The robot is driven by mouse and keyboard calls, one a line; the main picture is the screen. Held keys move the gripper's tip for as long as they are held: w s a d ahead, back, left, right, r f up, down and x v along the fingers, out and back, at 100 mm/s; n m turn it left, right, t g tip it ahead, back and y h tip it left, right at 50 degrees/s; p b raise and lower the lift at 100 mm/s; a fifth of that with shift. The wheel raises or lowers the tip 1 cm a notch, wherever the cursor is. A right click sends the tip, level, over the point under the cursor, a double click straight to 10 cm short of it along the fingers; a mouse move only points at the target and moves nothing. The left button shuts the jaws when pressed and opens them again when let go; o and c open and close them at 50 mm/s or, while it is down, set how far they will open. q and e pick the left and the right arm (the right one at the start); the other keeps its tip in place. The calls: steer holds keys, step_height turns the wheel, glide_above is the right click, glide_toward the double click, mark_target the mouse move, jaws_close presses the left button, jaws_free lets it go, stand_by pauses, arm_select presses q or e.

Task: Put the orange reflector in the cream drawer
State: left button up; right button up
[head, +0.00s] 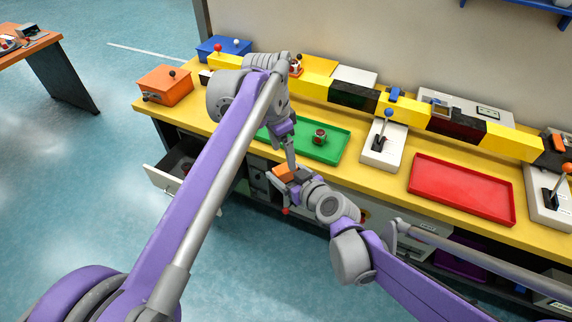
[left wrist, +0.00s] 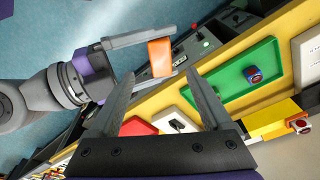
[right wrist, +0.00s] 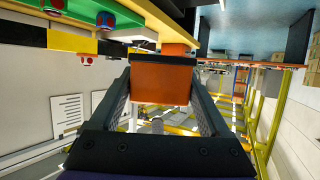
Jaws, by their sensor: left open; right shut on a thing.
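The orange reflector (head: 284,172) is a small orange block held in front of the bench. My right gripper (head: 283,178) is shut on it; it shows between those fingers in the right wrist view (right wrist: 160,84) and the left wrist view (left wrist: 160,57). My left gripper (left wrist: 160,76) is open with nothing between its fingers, close to the reflector; whether it touches cannot be told. The cream drawer (head: 161,184) stands pulled out under the left end of the bench in the head view. A dark reddish thing (head: 187,164) shows inside it, partly hidden by my left arm.
The yellow bench carries a green tray (head: 335,149) with a small red-and-dark part, a lever panel (head: 383,146), a red tray (head: 462,190) and an orange box (head: 164,87). My left arm crosses between the drawer and my right gripper in the head view. Open floor lies in front.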

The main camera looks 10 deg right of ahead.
mark_target(287, 171)
arm_select(q)
steer(key=f, duration=0.5)
steer(key=d+f, duration=0.1)
steer(key=f, duration=0.2)
steer(key=shift+w+d+f, duration=0.1)
steer(key=shift+w+f, duration=0.15)
steer(key=c, duration=1.3)
jaws_close()
arm_select(e)
steer(key=o, duration=1.2)
